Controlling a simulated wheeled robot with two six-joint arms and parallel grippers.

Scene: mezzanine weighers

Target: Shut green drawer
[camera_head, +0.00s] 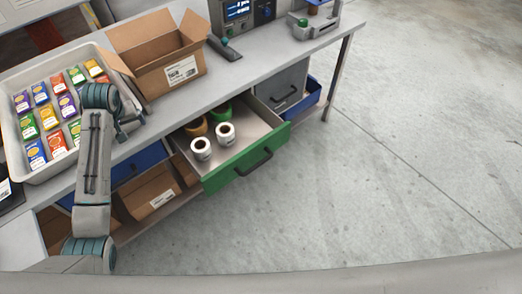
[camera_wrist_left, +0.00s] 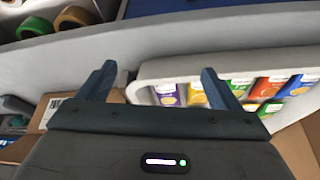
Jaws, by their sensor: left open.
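The green drawer (camera_head: 240,163) stands pulled out from under the workbench, with a dark bar handle (camera_head: 254,163) on its front. Inside it are two white label rolls (camera_head: 213,141), an orange-brown tape roll (camera_head: 197,126) and a green tape roll (camera_head: 221,112). My left gripper (camera_head: 130,127) is over the bench edge, to the left of the drawer and apart from it. In the left wrist view its two fingers (camera_wrist_left: 156,84) are spread, with nothing between them. That view also shows part of the drawer's contents at the top left. My right gripper is not seen.
A pale tray (camera_head: 12,87) of colourful packets and an open cardboard box (camera_head: 160,62) stand on the bench. Cardboard boxes (camera_head: 150,193) sit below. The floor (camera_head: 370,170) in front is clear.

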